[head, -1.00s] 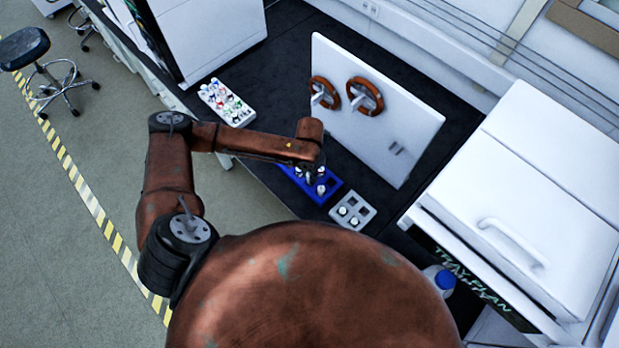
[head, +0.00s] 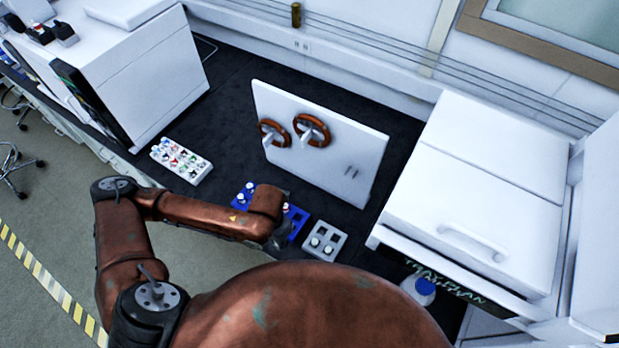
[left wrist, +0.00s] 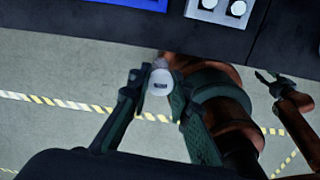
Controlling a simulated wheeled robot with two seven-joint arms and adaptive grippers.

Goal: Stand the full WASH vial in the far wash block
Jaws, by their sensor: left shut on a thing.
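My left gripper (left wrist: 160,92) is shut on a vial with a white cap (left wrist: 160,82); a small dark mark on the cap is unreadable. In the left wrist view it is over the floor, off the bench's front edge. In the head view my forearm hides the fingers and vial. A blue block (head: 296,222) with white-capped vials sits behind my arm, partly covered. A grey block (head: 333,232) with two white-capped vials stands right of it. I cannot tell which is the far wash block. My right gripper (left wrist: 268,80) shows small at the right in the wrist view.
A white rack (head: 190,172) of colour-capped vials lies at the left. A white upright panel (head: 345,150) with two brown rings stands behind the blocks. A large white box (head: 480,195) and a blue-capped bottle (head: 422,290) stand to the right. Black bench top is bare between them.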

